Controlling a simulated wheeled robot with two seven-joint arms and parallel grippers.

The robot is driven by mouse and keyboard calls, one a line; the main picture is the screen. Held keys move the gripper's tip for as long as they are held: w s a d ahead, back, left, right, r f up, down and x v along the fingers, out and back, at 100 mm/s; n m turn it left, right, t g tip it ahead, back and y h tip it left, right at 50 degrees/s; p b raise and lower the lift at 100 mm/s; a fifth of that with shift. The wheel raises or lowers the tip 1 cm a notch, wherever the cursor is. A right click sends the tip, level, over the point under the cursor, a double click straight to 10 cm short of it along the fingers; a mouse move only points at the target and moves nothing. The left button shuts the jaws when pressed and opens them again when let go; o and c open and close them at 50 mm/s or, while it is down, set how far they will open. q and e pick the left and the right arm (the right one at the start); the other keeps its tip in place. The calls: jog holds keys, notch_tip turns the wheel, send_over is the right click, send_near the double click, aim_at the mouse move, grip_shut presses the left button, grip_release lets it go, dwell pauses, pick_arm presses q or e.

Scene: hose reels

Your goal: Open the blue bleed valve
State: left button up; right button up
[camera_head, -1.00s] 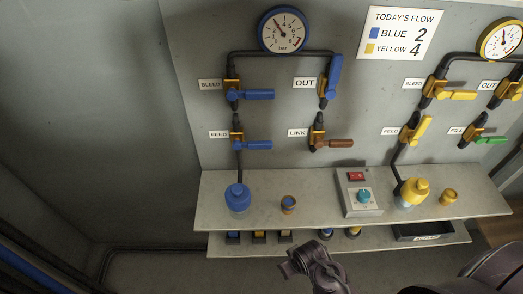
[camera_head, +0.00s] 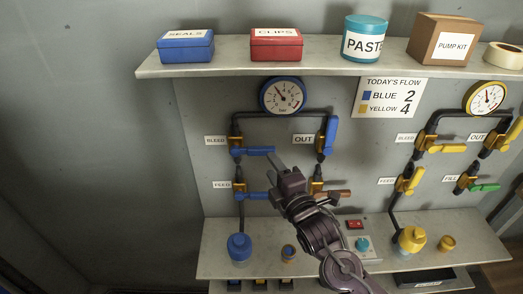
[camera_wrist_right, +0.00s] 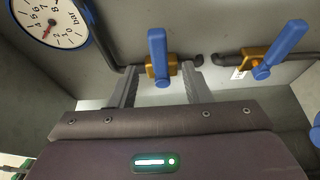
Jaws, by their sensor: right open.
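The blue bleed valve (camera_head: 253,151) is on the panel's upper left pipe by its BLEED label, with its blue lever pointing right, level. My right gripper (camera_head: 277,166) is open just below and right of the lever's free end. In the right wrist view, the bleed valve's lever (camera_wrist_right: 158,52) and orange body lie ahead, between the lines of the two open fingers (camera_wrist_right: 160,88). The fingers look empty; I cannot tell whether they touch the lever. My left gripper is not in view.
The blue feed valve (camera_head: 253,195) is just below, and shows at right in the wrist view (camera_wrist_right: 280,48). The blue OUT valve (camera_head: 329,138) is to the right. My arm partly covers the brown link lever (camera_head: 335,194). A gauge (camera_head: 283,97) is above.

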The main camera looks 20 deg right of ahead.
aim_at(263, 154)
jog(key=shift+w+r, duration=0.2)
jog(key=shift+w, duration=0.2)
jog(key=w, duration=0.2)
jog(key=w+p, duration=0.1)
jog(key=w, duration=0.1)
jog(key=w+a+p, duration=0.1)
jog(key=w, duration=0.1)
jog(key=shift+w+f, duration=0.15)
jog(key=shift+w, duration=0.25)
jog(key=shift+c, duration=0.3)
grip_shut()
